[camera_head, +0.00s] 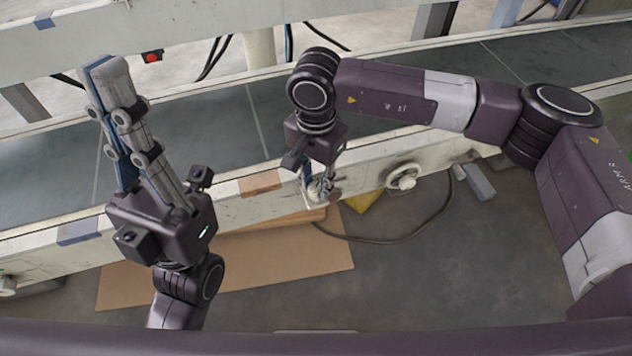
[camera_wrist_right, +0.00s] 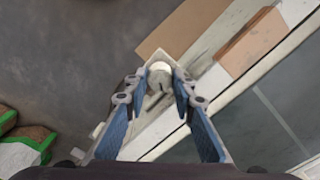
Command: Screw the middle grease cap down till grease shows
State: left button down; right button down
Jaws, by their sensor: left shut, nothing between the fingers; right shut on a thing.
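A pale round cap (camera_wrist_right: 159,67) shows between the fingertips of my right gripper (camera_wrist_right: 163,74) in the right wrist view. The fingers are shut on its sides. In the head view my right gripper (camera_head: 322,190) points down at the conveyor's near side rail, and its fingers mostly hide the cap. I cannot see any grease around it. My left gripper (camera_head: 103,68) is shut and empty, raised over the belt with its fingers pointing to the far side.
The conveyor belt (camera_head: 205,130) runs across behind the near rail (camera_head: 240,200). A round pale fitting (camera_head: 403,180) sits on the rail to the right. A cardboard sheet (camera_head: 270,265) lies on the floor below. A red button (camera_head: 152,57) is on the far rail.

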aim_at(316, 187)
jog(key=m, duration=1.2)
jog(key=shift+m, duration=0.3)
jog(key=m, duration=0.6)
jog(key=shift+m+p, duration=0.3)
jog(key=m+p, duration=0.1)
jog(key=m, duration=0.5)
jog(key=shift+m, duration=0.4)
jog(key=c, duration=1.6)
grip_release()
notch_tip(316, 187, up, 12)
